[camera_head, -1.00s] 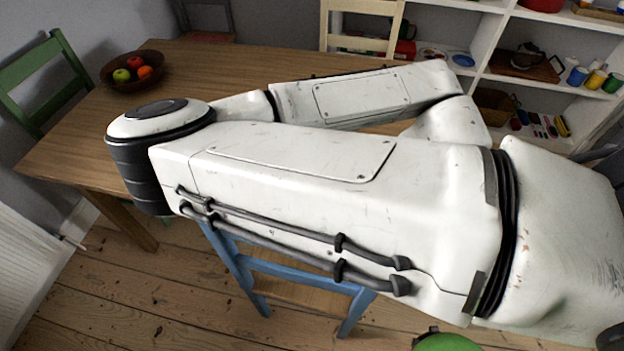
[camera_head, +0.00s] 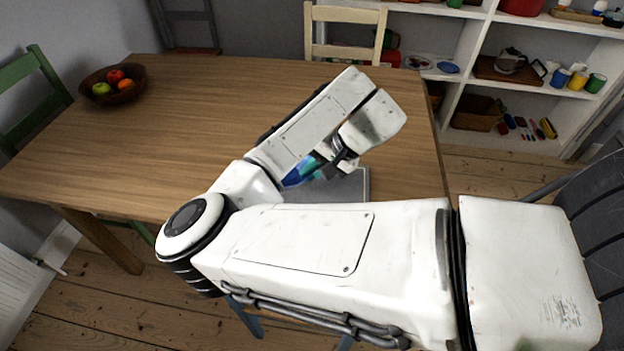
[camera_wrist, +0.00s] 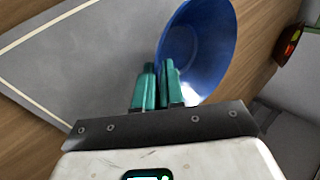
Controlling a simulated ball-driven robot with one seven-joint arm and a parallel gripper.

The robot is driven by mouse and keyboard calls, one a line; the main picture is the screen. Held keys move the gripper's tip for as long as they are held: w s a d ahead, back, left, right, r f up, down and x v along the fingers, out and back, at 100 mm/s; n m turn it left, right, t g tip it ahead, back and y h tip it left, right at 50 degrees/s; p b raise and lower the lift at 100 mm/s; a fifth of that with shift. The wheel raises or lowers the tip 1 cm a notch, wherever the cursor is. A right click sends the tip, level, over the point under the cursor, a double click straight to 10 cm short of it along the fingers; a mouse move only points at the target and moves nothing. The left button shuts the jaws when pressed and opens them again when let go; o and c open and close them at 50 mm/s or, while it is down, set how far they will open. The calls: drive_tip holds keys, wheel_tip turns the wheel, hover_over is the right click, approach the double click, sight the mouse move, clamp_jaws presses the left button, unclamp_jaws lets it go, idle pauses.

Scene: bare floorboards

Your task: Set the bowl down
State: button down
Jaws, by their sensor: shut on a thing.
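The blue bowl (camera_wrist: 212,50) is in my gripper (camera_wrist: 158,76), whose teal fingers are shut on its rim in the wrist view. The bowl looks tilted in that view, over the edge of a grey mat (camera_wrist: 85,62) with a pale border line. In the head view, only a little of the blue bowl (camera_head: 296,176) shows beside my gripper (camera_head: 318,166), partly behind my arm. The grey mat (camera_head: 352,187) lies under it near the table's front edge, mostly hidden by my arm. I cannot tell whether the bowl touches the mat.
The wooden table (camera_head: 190,115) is clear left of my arm. A brown fruit bowl (camera_head: 118,98) stands at its far left corner. A cream chair (camera_head: 345,15) is behind, a green chair (camera_head: 25,75) at left. White shelves (camera_head: 535,82) with crockery stand at the right.

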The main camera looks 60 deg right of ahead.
drive_tip(key=shift+w+d+f, duration=0.2)
drive_tip(key=shift+f, duration=1.55)
drive_tip(key=shift+f, duration=0.2)
drive_tip(key=c, duration=1.2)
unclamp_jaws()
drive_tip(key=shift+c, duration=0.2)
